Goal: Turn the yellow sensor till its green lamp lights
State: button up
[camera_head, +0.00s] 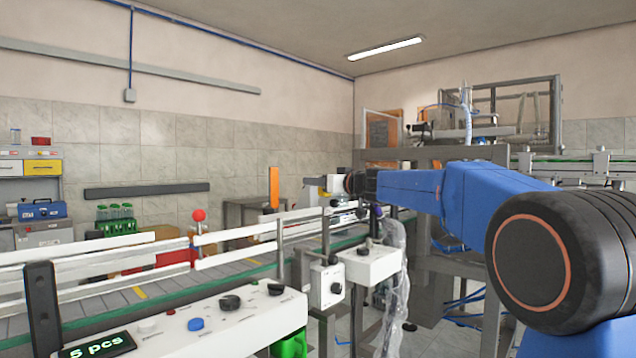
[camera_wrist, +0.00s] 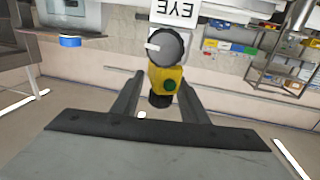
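The yellow sensor (camera_wrist: 158,78) is ahead of my gripper in the wrist view. It has a round grey end at the top and a dark part below. A round dark green spot (camera_wrist: 170,85) is on its yellow face; I cannot tell whether it is lit. My gripper (camera_wrist: 161,74) is open, with one finger on each side of the sensor and a visible gap at both sides. A white sign reading EYE (camera_wrist: 180,11), upside down, is just above the sensor. In the head view, the sensor (camera_head: 322,189) is small and partly hidden at the end of my arm.
A conveyor with white guide rails (camera_head: 230,232) runs beneath the arm's end. A control panel (camera_head: 240,322) with knobs and a display reading "5 pcs" stands in front. An orange upright (camera_head: 274,187) and a red ball knob (camera_head: 198,215) rise near the rails.

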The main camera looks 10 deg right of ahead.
jog(key=shift+w, duration=0.1)
jog(key=shift+c, duration=0.6)
grip_shut()
jog(key=shift+y, duration=0.3)
jog(key=shift+s+a+n+g+y, duration=0.15)
jog(key=shift+a+n+g+y, duration=0.05)
jog(key=shift+n+g+y, duration=0.55)
jog(key=shift+s+a+n+g+y, duration=0.15)
jog(key=shift+a+n+g+y, duration=0.05)
jog(key=shift+n+g+y, duration=0.6)
jog(key=shift+s+a+n+g+y, duration=0.2)
jog(key=shift+n+g+y, duration=0.4)
jog(key=shift+y, duration=0.25)
